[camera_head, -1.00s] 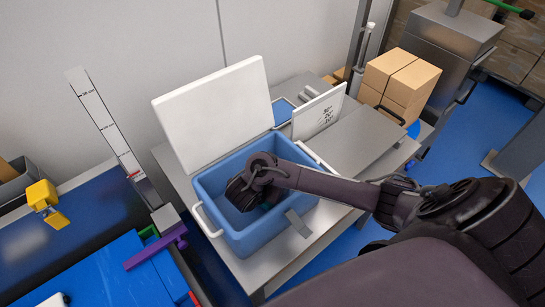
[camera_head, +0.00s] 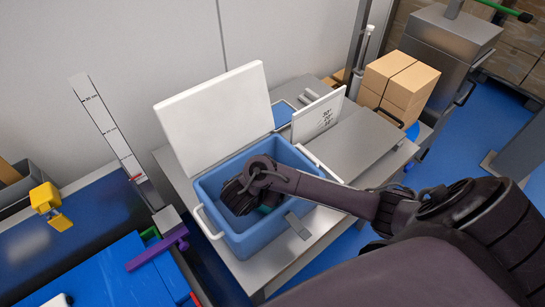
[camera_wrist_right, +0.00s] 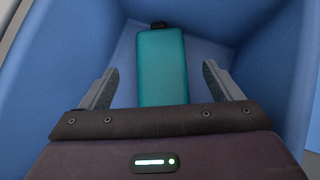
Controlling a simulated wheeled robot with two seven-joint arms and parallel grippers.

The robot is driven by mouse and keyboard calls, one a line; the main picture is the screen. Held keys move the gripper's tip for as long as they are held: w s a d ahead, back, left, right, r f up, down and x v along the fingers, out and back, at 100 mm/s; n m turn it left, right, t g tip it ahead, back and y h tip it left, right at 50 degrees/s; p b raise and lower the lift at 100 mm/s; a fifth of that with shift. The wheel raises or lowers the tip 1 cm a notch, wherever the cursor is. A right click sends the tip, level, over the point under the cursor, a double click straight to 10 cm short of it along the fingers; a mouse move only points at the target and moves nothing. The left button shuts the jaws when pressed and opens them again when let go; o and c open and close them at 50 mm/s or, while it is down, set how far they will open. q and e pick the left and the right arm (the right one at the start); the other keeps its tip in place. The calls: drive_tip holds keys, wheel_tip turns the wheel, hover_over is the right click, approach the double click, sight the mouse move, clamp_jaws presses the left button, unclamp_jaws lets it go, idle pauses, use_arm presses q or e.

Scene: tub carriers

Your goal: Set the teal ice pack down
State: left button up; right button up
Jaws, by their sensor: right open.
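The teal ice pack (camera_wrist_right: 162,65) lies on the floor of the blue tub, between and beyond the fingers of my right gripper (camera_wrist_right: 162,88) in the right wrist view. The fingers are spread wide, with a gap on each side of the pack. In the head view a small teal patch of it (camera_head: 265,209) shows below my right gripper (camera_head: 238,200), which is down inside the blue tub (camera_head: 262,240). The rest of the pack is hidden there by my gripper and the tub wall. My left gripper is not in view.
The tub stands on a grey metal table (camera_head: 345,150) with its white lid (camera_head: 215,110) raised behind it. A white sign board (camera_head: 318,116) stands to its right. Cardboard boxes (camera_head: 402,84) are farther back. A height gauge (camera_head: 105,125) and a purple clamp (camera_head: 160,250) are at left.

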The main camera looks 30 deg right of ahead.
drive_tip(key=p+v, duration=0.1)
drive_tip(key=v, duration=0.8)
drive_tip(key=shift+s+a+r+p, duration=0.2)
drive_tip(key=shift+r+p, duration=0.05)
drive_tip(key=shift+p, duration=0.15)
drive_tip(key=shift+r, duration=0.1)
